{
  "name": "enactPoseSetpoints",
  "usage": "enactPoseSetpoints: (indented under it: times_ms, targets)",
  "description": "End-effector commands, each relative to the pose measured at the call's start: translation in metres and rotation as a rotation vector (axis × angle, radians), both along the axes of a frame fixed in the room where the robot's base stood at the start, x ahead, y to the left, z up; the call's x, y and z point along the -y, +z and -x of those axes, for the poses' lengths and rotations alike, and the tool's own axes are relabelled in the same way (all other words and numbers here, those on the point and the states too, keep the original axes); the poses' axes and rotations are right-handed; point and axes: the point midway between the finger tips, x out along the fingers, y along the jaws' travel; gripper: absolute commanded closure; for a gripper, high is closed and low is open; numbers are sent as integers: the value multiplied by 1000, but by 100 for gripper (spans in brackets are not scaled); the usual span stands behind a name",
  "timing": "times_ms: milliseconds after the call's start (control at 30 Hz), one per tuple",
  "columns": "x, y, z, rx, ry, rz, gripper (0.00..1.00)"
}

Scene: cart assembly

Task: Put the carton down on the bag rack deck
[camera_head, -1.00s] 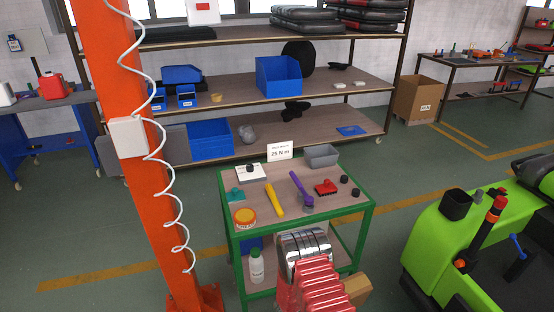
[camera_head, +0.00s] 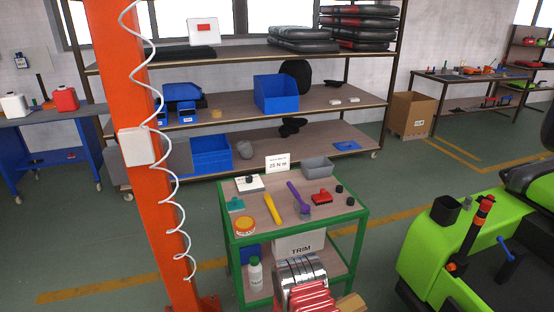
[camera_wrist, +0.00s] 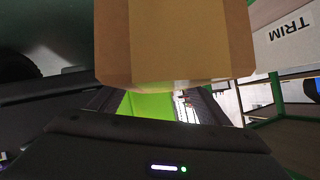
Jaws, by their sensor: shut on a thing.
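The carton (camera_wrist: 175,42) is a plain brown box that fills the upper middle of the wrist view. My gripper (camera_wrist: 155,98) is shut on it, with dark fingers at the carton's near end. In the head view only a small brown corner of the carton (camera_head: 351,302) shows beside my red arm at the bottom edge. A green vehicle (camera_head: 440,240) stands at the right, with a dark floor and a black seat. Green bodywork (camera_wrist: 140,105) also shows below the carton in the wrist view. I cannot clearly pick out the bag rack deck in either view.
A green-framed trolley (camera_head: 362,225) holds tools and small parts. A white box marked TRIM (camera_head: 298,245) is on its lower shelf. An orange post (camera_head: 150,190) with a coiled white cable stands left. Shelving (camera_head: 340,100) is behind. Floor shows between trolley and vehicle.

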Motion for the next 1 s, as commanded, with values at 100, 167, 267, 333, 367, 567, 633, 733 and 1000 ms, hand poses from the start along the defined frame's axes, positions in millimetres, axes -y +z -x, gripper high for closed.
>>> enactPoseSetpoints:
  times_ms: [100, 167, 267, 333, 367, 567, 633, 733, 1000]
  targets:
    - [-7, -6, 2, 1, 45, 1, 92]
    - [-11, -8, 2, 1, 72, 1, 92]
    - [-21, -7, 1, 2, 126, 1, 92]
    - [-29, -3, -2, 3, 174, 1, 92]
    - [-32, 0, -3, 4, 196, 0, 92]
    - [-58, 34, -18, 6, 359, 1, 92]
    - [-65, 47, -22, 7, 404, 0, 92]
    - [-73, 66, -26, 6, 462, 0, 92]
    - [-87, 115, -32, 6, 593, 0, 92]
